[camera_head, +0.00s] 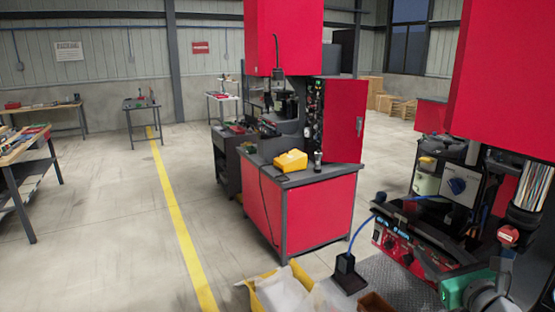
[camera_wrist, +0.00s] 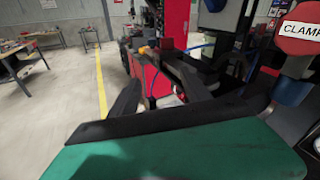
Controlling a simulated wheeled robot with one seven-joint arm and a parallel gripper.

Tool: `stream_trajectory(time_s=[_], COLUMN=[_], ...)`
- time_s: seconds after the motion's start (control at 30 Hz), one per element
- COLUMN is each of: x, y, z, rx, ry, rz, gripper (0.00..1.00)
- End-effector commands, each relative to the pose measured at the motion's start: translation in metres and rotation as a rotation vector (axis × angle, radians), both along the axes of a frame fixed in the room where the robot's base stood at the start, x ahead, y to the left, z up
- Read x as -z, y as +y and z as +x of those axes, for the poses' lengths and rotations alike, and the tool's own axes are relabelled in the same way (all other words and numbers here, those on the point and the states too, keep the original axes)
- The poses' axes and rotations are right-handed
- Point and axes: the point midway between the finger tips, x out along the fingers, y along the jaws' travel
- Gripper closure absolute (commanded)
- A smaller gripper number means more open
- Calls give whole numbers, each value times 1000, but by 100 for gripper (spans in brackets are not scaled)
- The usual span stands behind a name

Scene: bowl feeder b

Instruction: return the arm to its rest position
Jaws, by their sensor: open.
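My gripper (camera_wrist: 152,72) shows in the wrist view, with a green body at the bottom and two dark fingers reaching forward. The fingers are spread apart and nothing shows held between them. A red round button marked CLAMP (camera_wrist: 306,32) is close by at the upper right of that view, apart from the fingers. In the head view, a green and dark part at the lower right corner looks like the end of my arm, beside the machine. Most of the arm is out of view.
The machine's control panel (camera_head: 402,248) is close at the right in the head view. A red cabinet (camera_head: 310,212) carries a yellow box (camera_head: 290,161). A yellow bin (camera_head: 283,292) stands on the floor below. Open floor (camera_head: 110,230) lies at the left.

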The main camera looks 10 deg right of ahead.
Motion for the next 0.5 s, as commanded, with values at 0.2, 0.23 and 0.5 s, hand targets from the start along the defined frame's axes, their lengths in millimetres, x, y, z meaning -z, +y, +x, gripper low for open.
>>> stream_trajectory(time_s=[0.2, 0.23, 0.5], x=[28, 34, 90], y=[44, 52, 143], z=[25, 28, 40], rx=[-139, -167, -566], ry=[162, 190, 440], rz=[-280, -335, -993], gripper=[44, 44, 44])
